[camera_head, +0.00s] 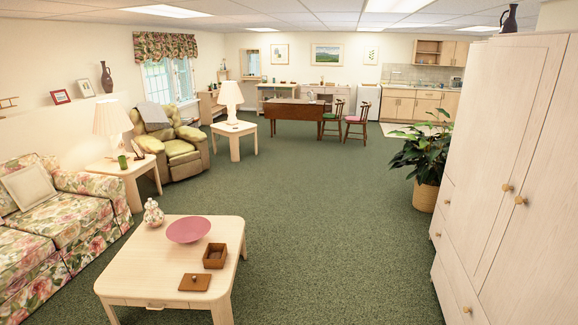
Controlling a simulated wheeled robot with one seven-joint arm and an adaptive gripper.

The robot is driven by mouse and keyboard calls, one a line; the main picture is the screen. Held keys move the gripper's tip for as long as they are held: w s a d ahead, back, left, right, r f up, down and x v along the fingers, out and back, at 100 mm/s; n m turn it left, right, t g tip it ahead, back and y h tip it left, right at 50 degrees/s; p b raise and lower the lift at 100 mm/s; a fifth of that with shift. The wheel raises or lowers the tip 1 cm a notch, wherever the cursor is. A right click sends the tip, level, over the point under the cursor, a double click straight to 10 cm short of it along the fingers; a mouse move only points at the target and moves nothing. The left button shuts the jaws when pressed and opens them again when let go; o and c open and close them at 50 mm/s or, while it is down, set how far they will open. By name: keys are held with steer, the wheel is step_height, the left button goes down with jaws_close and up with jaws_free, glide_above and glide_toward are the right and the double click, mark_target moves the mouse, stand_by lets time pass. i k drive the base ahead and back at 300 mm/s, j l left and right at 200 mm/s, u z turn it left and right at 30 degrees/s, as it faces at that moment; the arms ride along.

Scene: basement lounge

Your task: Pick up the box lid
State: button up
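The box lid (194,282) is a flat brown square with a small knob on top. It lies near the front right part of the light wooden coffee table (140,265), at the lower left of the head view. The open brown box (215,256) stands just behind it and to its right, apart from it. My gripper is not in view.
A pink bowl (188,229) and a patterned jar (153,213) share the coffee table. A floral sofa (60,220) stands left of it. A tall cabinet (505,180) and a potted plant (426,155) line the right. Green carpet (320,230) between is clear.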

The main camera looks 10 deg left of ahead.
mark_target(190, 282)
steer(key=i+j+u, duration=0.15)
steer(key=i+u, duration=0.2)
steer(key=i, duration=0.2)
steer(key=i+u, duration=0.4)
steer(key=i, duration=0.2)
steer(key=i+l+u, duration=0.2)
steer(key=i+u, duration=0.15)
steer(key=i, duration=0.2)
steer(key=i+j+z, duration=0.15)
steer(key=i+j, duration=0.15)
steer(key=i+j+z, duration=0.1)
steer(key=i+j, duration=0.2)
steer(key=j, duration=0.2)
steer(key=i+j+z, duration=0.15)
steer(key=i+j, duration=0.15)
steer(key=i+j+z, duration=0.1)
steer(key=i+j, duration=0.15)
steer(key=j, duration=0.35)
steer(key=i+j+z, duration=0.1)
steer(key=j+z, duration=0.25)
steer(key=j, duration=0.6)
steer(key=j+z, duration=0.4)
steer(key=j, duration=0.5)
